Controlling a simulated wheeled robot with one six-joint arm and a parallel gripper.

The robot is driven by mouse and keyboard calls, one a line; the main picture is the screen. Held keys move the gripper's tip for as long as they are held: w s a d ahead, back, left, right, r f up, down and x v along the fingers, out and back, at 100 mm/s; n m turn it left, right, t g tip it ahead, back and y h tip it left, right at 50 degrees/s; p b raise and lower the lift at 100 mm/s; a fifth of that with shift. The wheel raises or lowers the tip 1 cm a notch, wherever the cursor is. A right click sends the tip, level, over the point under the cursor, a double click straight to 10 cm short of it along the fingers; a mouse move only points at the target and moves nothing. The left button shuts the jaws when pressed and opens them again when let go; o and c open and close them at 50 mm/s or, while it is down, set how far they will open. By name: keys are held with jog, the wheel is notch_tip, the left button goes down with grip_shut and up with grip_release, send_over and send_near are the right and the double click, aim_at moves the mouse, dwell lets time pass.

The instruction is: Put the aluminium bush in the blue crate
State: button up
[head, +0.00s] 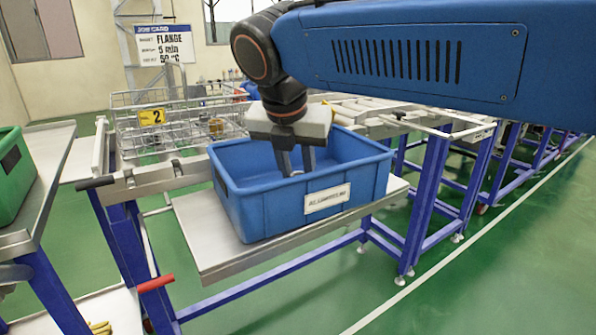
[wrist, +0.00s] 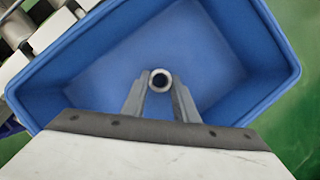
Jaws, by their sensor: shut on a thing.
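The blue crate (head: 250,207) stands on a metal shelf and has a white label on its front. It also fills much of the wrist view (wrist: 75,85). My gripper (head: 296,170) points down into the crate, with its fingertips below the rim. In the wrist view my gripper (wrist: 160,88) is shut on the aluminium bush (wrist: 160,77), a small grey ring with a dark hole, held between the fingertips over the crate floor. The gap between bush and floor cannot be told. In the head view the bush is hidden by the fingers and crate wall.
A wire basket (head: 150,125) with a yellow "2" tag stands behind the crate on the left. A green crate (head: 12,170) sits on a bench at far left. The visible crate floor is empty. A job card sign (head: 165,45) stands behind.

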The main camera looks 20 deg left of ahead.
jog(key=shift+f, duration=0.1)
jog(key=o, duration=1.1)
jog(key=shift+c, duration=0.2)
jog(key=v, duration=1.2)
